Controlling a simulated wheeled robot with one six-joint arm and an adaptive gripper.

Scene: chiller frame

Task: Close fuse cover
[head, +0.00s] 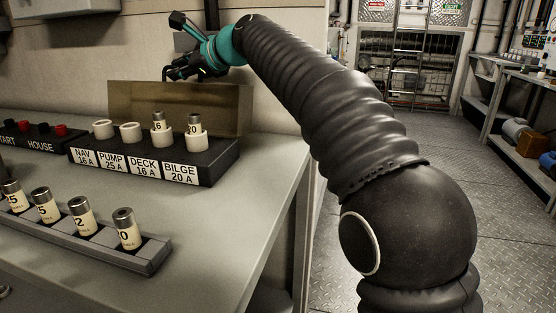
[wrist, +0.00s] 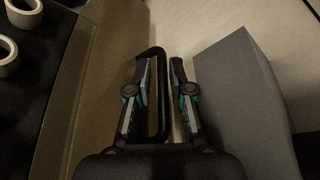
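The fuse cover (head: 210,102) is a brownish see-through panel standing upright behind the black fuse block (head: 190,160). It also shows in the wrist view (wrist: 100,75), with a black loop handle (wrist: 162,100) on its face. My gripper (head: 178,72) is at the cover's top, left of its middle in the head view. In the wrist view my gripper (wrist: 161,62) has its fingers either side of the handle's bar, the left one between bar and cover. Narrow gaps show, so it looks open. The handle is mostly hidden by the gripper in the head view.
Fuses stand in the DECK (head: 159,122) and BILGE (head: 195,125) sockets; the NAV (head: 103,129) and PUMP (head: 130,132) sockets look empty. A grey rack (head: 145,256) with several fuses lies in front. A grey box (wrist: 240,100) is right of the fingers in the wrist view.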

